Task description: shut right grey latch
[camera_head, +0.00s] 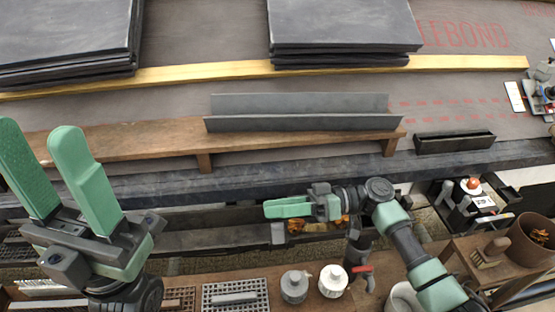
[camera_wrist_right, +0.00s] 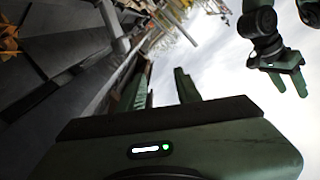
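My right gripper (camera_head: 266,208) points left over the dark gutter trough (camera_head: 205,240) in the head view. Its green fingers overlap from that side. In the right wrist view the right gripper (camera_wrist_right: 160,80) has a gap between its fingers and nothing in it. A small grey upright piece (camera_head: 278,233) sits just below the fingers at the trough; I cannot tell whether it is the right grey latch or whether it is open. My left gripper (camera_head: 40,130) is raised at the left, fingers wide apart and empty. It also shows in the right wrist view (camera_wrist_right: 290,82).
Orange leaves (camera_head: 325,225) lie in the trough beside my right gripper. A grey channel (camera_head: 300,122) rests on a wooden plank (camera_head: 130,145). Slate stacks (camera_head: 345,25) lie at the back. Two pots (camera_head: 294,286) (camera_head: 333,281) and a red-handled tool (camera_head: 361,270) stand at the front.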

